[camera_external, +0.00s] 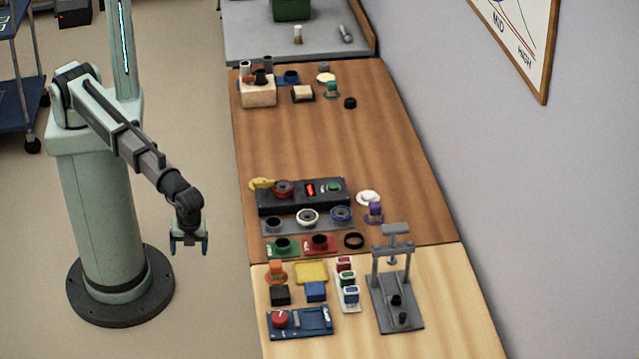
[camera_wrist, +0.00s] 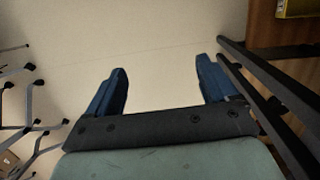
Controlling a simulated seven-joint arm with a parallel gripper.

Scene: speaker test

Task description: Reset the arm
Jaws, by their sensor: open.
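My gripper (camera_external: 189,246) hangs at the end of my arm, left of the workbench (camera_external: 330,140) and over the bare floor, pointing down. In the wrist view my gripper (camera_wrist: 160,85) shows two blue fingers set wide apart with only floor between them. It is open and holds nothing. My arm is bent, reaching down and right from its pale green pedestal.
On the bench are a black tester box (camera_external: 302,196), a grey press stand (camera_external: 397,290), a blue box with a red knob (camera_external: 300,322) and a wooden block (camera_external: 258,91). The bench's middle is mostly clear. A blue cart (camera_external: 18,80) stands far left.

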